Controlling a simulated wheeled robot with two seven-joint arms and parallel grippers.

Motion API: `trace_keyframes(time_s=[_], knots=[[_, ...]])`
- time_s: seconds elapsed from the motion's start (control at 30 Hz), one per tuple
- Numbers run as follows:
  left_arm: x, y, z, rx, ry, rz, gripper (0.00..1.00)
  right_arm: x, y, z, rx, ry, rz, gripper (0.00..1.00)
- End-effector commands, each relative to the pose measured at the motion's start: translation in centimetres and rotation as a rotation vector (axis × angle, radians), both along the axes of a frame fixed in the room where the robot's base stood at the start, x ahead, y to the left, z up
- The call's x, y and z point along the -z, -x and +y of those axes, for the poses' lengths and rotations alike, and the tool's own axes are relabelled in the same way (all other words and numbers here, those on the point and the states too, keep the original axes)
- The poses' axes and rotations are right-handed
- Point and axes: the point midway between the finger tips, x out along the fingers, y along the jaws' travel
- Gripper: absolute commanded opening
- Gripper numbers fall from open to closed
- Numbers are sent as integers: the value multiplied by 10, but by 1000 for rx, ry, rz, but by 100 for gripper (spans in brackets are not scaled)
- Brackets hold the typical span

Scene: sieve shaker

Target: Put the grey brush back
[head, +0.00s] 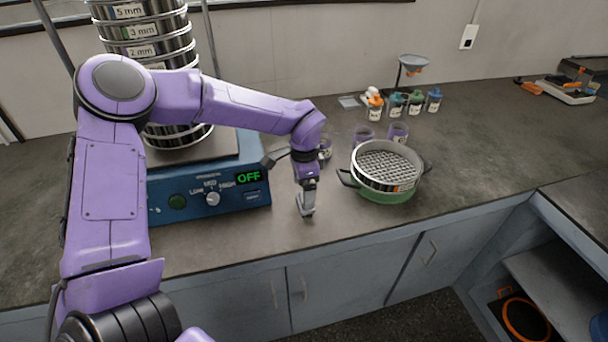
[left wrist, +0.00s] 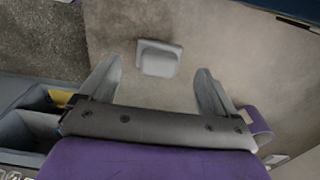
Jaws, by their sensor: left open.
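A small light-grey block-like piece (left wrist: 160,58), which looks like the grey brush, lies on the counter in the left wrist view. It is ahead of and between my left gripper's fingers (left wrist: 158,70), which are spread wide with nothing held. In the head view my left gripper (head: 306,208) points down low over the counter, between the blue shaker and the green-based sieve. There the brush is mostly hidden or blends with the fingers. My right gripper is not in view.
The blue shaker base (head: 225,205), its display reading OFF, carries a tall sieve stack (head: 150,38) on the left. A sieve on a green pan (head: 386,190) stands to the right, with purple-tinted jars (head: 398,133) behind. The counter's front edge (head: 330,252) is close to my gripper.

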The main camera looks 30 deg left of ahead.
Motion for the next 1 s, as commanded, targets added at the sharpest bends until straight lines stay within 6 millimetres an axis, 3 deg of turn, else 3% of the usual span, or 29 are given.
trace_keyframes(time_s=[0.2, 0.33, 0.5, 1.0], knots=[[-53, -1, 0, -1, 0, -5, 91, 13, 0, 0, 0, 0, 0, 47], [-72, -1, 0, -1, -1, -2, 91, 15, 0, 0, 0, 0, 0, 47], [-80, 0, 0, 1, 0, 0, 91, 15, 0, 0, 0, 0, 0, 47], [-80, 0, 0, 0, 0, 0, 91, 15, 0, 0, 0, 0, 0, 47]])
